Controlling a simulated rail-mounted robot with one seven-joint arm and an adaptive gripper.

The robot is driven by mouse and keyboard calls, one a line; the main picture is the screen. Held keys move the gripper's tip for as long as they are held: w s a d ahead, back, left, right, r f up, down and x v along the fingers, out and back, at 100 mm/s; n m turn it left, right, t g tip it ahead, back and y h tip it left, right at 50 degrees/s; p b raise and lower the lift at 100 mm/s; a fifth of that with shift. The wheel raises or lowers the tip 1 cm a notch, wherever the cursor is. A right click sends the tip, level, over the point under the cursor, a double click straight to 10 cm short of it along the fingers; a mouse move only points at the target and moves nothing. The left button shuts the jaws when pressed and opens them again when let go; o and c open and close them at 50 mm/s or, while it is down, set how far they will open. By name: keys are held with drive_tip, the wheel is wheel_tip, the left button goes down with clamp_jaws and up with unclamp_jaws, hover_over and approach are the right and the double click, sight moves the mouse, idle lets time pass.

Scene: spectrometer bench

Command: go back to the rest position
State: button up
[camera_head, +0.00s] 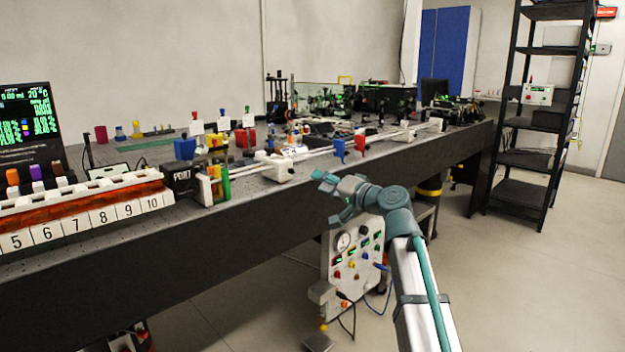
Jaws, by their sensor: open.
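My gripper (330,196) is at the end of my arm, in the middle of the head view. Its teal fingers are spread apart and nothing shows between them. It appears in front of the long dark bench's (250,228) front edge, pointing left. I cannot tell how far it is from the edge. My arm comes up from the bottom of the picture, right of centre.
A numbered rack (85,215) with colored caps stands at the bench's left end, by a black screen (28,122). Optics and a white rail crowd the bench top. A gauge panel (352,255) stands below the gripper. A black shelf (530,110) stands right; floor (540,285) there is clear.

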drive_tip(key=shift+s+d, duration=0.35)
drive_tip(key=shift+d, duration=0.05)
